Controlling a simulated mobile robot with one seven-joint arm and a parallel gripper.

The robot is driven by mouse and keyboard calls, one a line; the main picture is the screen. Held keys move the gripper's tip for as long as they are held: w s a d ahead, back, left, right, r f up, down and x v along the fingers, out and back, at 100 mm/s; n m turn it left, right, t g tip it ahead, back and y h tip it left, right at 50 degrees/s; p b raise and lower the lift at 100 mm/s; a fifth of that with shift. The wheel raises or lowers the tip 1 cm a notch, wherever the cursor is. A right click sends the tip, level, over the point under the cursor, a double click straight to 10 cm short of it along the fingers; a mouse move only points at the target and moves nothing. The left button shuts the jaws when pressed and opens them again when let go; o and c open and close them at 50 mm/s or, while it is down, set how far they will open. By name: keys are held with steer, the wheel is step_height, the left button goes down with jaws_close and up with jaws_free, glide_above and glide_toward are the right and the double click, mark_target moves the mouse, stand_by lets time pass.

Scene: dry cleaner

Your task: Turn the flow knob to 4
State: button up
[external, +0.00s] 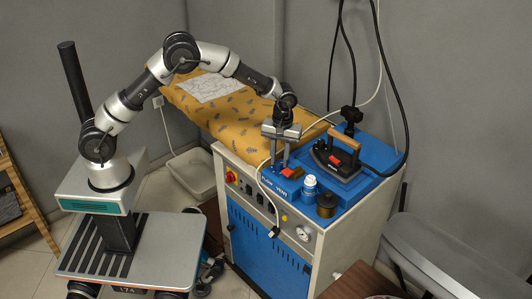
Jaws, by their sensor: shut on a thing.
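A steam ironing machine has a blue top (371,152) and a grey cabinet with a front panel. My gripper (280,167) points straight down at the front left of the blue top. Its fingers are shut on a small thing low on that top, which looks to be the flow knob. The fingers mostly hide it, so its pointer and any number marks cannot be read. A small red piece (288,172) shows just right of the fingertips.
A white bottle (309,188) and a brown spool-like can (326,205) stand right of my gripper. An iron (338,158) with a wooden handle rests behind them. A white cord hangs over the front panel. The padded yellow board (215,110) extends behind.

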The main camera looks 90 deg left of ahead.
steer(key=m, duration=0.5)
steer(key=shift+m, duration=0.3)
steer(key=m, duration=0.4)
steer(key=shift+d+m, duration=0.1)
steer(key=shift+m, duration=0.2)
steer(key=m, duration=0.4)
steer(key=m+p, duration=0.1)
steer(key=m, duration=0.4)
steer(key=shift+r+t, duration=0.1)
steer(key=shift+t, duration=0.2)
steer(key=m, duration=0.4)
steer(key=shift+d+p, duration=0.1)
steer(key=shift+p, duration=0.3)
steer(key=m+p, duration=0.1)
steer(key=m, duration=0.4)
steer(key=shift+s, duration=0.1)
steer(key=m+p, duration=0.2)
steer(key=m, duration=0.3)
steer(key=shift+m+p, duration=0.9)
steer(key=shift+m, duration=1.2)
